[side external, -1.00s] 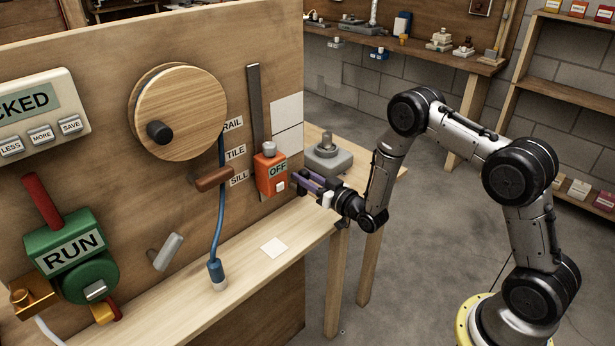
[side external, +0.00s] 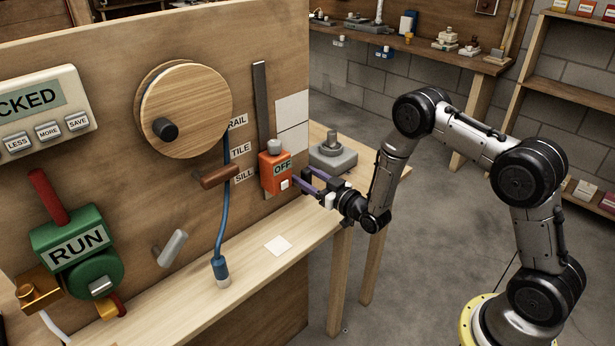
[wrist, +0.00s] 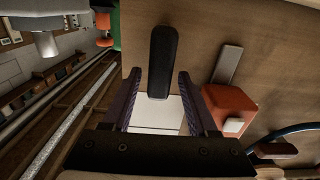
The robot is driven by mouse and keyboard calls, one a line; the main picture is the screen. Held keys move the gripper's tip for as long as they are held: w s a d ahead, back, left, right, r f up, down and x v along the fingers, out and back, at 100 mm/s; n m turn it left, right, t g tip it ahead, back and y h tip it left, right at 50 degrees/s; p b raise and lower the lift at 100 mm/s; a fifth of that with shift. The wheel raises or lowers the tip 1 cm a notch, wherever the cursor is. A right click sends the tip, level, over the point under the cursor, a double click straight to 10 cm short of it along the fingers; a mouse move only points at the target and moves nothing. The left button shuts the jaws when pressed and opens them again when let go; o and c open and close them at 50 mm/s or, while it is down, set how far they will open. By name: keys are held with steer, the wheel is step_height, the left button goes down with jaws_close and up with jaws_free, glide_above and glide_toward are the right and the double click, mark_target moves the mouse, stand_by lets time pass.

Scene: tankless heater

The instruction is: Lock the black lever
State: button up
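My gripper (side external: 312,180) is at the right edge of the upright wooden board, just right of the orange OFF box (side external: 270,181). Its two purple fingers are apart. In the wrist view, the open fingers (wrist: 156,88) frame a black rounded bar (wrist: 162,60), which looks like the black lever. It shows in the gap between the fingertips; I cannot tell whether either finger touches it. In the side view I cannot make this bar out near the gripper. The orange box also shows right of the fingers in the wrist view (wrist: 226,100).
A dark vertical strip (side external: 261,95) runs up the board above the orange box. White tiles (side external: 293,108) are beside it. A grey base with a knob (side external: 333,160) stands behind the gripper. A brown handle (side external: 217,178) and blue cable (side external: 222,225) are left of the box.

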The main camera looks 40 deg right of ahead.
stand_by(0.3)
steer(key=s, duration=1.3)
steer(key=shift+s, duration=0.4)
steer(key=w+a+r+n+t+y, duration=0.1)
steer(key=w+r+t, duration=0.1)
steer(key=r, duration=0.9)
steer(key=w+a+r+n+t, duration=0.1)
steer(key=w+a+r, duration=0.15)
steer(key=r, duration=0.85)
steer(key=s+r+g, duration=0.2)
steer(key=s+r, duration=0.2)
steer(key=r, duration=0.6)
steer(key=s+f+m+g, duration=0.1)
steer(key=s+f+g, duration=0.5)
steer(key=s, duration=0.7)
steer(key=s+f+m+g+h, duration=0.1)
steer(key=s+f+g, duration=0.6)
steer(key=s, duration=0.6)
steer(key=shift+a+f, duration=0.2)
steer(key=shift+a, duration=0.25)
